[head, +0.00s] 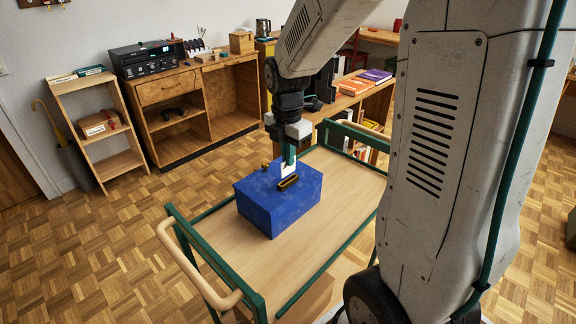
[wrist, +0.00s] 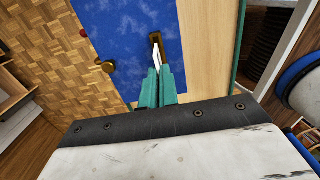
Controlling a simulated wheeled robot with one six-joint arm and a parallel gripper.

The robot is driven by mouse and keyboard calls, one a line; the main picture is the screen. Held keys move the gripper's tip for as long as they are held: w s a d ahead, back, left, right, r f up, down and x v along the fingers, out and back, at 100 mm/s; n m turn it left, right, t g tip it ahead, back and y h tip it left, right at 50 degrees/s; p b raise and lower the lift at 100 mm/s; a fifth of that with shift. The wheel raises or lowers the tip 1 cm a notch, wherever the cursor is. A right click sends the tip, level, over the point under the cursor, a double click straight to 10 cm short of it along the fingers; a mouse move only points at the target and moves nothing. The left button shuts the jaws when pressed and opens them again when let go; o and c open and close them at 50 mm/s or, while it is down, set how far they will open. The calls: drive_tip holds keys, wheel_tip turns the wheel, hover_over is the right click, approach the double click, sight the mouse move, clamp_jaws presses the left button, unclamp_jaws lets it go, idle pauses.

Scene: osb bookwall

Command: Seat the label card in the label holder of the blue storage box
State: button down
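My gripper (head: 289,161), with green fingers, points down over the box and is shut on the white label card (head: 287,170). In the wrist view the card (wrist: 157,56) sticks out past the fingertips (wrist: 158,72) towards the holder. I cannot tell whether card and holder touch.
A brass knob (wrist: 106,66) sits on the box to the left of the holder. The trolley (head: 245,262) has green rails and wooden handles; its top is bare in front of the box. A low bookcase (head: 362,108) with books stands behind the trolley.

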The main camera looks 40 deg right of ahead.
wheel_tip(320, 180, down, 4)
drive_tip(key=shift+r, duration=0.25)
drive_tip(key=c, duration=1.7)
unclamp_jaws()
drive_tip(key=shift+r, duration=0.15)
drive_tip(key=r, duration=1.1)
drive_tip(key=shift+a+r, duration=0.2)
drive_tip(key=shift+r, duration=0.15)
drive_tip(key=s+a+m, duration=0.3)
drive_tip(key=s+m, duration=0.3)
drive_tip(key=s, duration=0.1)
drive_tip(key=s+a+r+m, duration=0.1)
drive_tip(key=s+a+m, duration=0.2)
drive_tip(key=s+m, duration=0.4)
drive_tip(key=s+a+r+m+t, duration=0.1)
drive_tip(key=s+a+m, duration=0.2)
drive_tip(key=s+m, duration=0.4)
drive_tip(key=shift+s+a+r, duration=0.15)
drive_tip(key=shift+s+a, duration=0.1)
drive_tip(key=shift+s, duration=0.55)
